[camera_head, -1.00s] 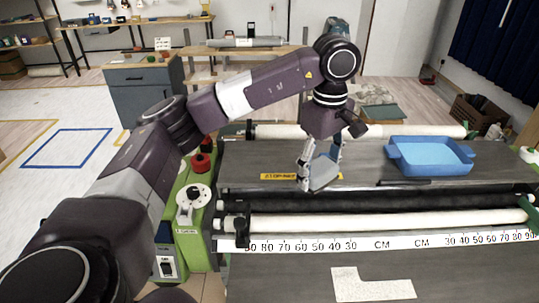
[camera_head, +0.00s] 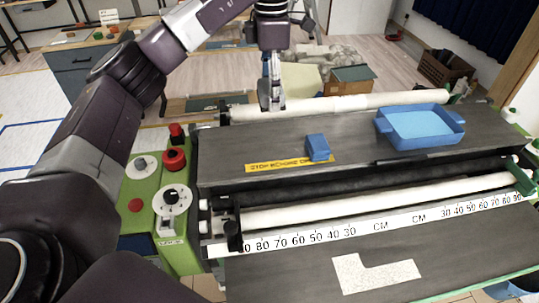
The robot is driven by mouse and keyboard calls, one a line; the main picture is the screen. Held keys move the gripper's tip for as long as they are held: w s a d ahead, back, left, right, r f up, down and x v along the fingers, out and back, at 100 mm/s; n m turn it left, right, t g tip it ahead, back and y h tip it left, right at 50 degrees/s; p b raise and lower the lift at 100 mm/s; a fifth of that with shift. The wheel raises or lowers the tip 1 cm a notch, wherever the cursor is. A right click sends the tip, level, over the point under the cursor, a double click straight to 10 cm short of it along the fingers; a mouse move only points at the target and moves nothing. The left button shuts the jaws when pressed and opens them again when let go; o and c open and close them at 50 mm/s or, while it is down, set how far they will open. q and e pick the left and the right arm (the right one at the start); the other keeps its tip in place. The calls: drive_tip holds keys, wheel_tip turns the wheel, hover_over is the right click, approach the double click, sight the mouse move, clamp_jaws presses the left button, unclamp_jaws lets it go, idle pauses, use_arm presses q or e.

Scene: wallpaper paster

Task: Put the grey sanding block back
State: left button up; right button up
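My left gripper (camera_head: 271,103) points down above the back part of the dark machine table, near the back white roller. Its fingers overlap in this view, so I cannot tell their opening. A pale grey patch shows at the fingertips, but I cannot tell whether it is a held grey block or the fingers themselves. No separate grey sanding block can be made out. A small blue block (camera_head: 318,147) lies on the table at the right end of the yellow warning strip (camera_head: 270,166), apart from the gripper. My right gripper is not in view.
A blue tray (camera_head: 421,127) stands on the table at the right. White rollers (camera_head: 375,209) run along the machine, and a scale strip (camera_head: 400,226) lies in front. A pale cut sheet (camera_head: 375,273) lies on the front surface. Red buttons (camera_head: 174,159) and dials are at the left.

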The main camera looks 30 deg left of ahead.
use_arm(q)
approach(270, 158)
wheel_tip(270, 158, down, 2)
drive_tip(key=shift+f+p, duration=0.1)
drive_tip(key=shift+p, duration=0.95)
wheel_tip(270, 158, down, 4)
drive_tip(key=shift+r+p, duration=0.25)
drive_tip(key=shift+p, duration=0.4)
drive_tip(key=shift+f, duration=0.3)
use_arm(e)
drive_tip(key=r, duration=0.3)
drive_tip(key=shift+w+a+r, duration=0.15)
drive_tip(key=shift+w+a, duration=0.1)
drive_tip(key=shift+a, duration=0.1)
use_arm(q)
drive_tip(key=shift+f, duration=0.1)
drive_tip(key=shift+f+b, duration=0.3)
drive_tip(key=shift+b, duration=0.1)
drive_tip(key=o, duration=1.2)
drive_tip(key=shift+r, duration=0.1)
drive_tip(key=shift+c, duration=0.2)
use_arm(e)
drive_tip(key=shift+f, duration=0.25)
use_arm(q)
drive_tip(key=shift+r, duration=0.1)
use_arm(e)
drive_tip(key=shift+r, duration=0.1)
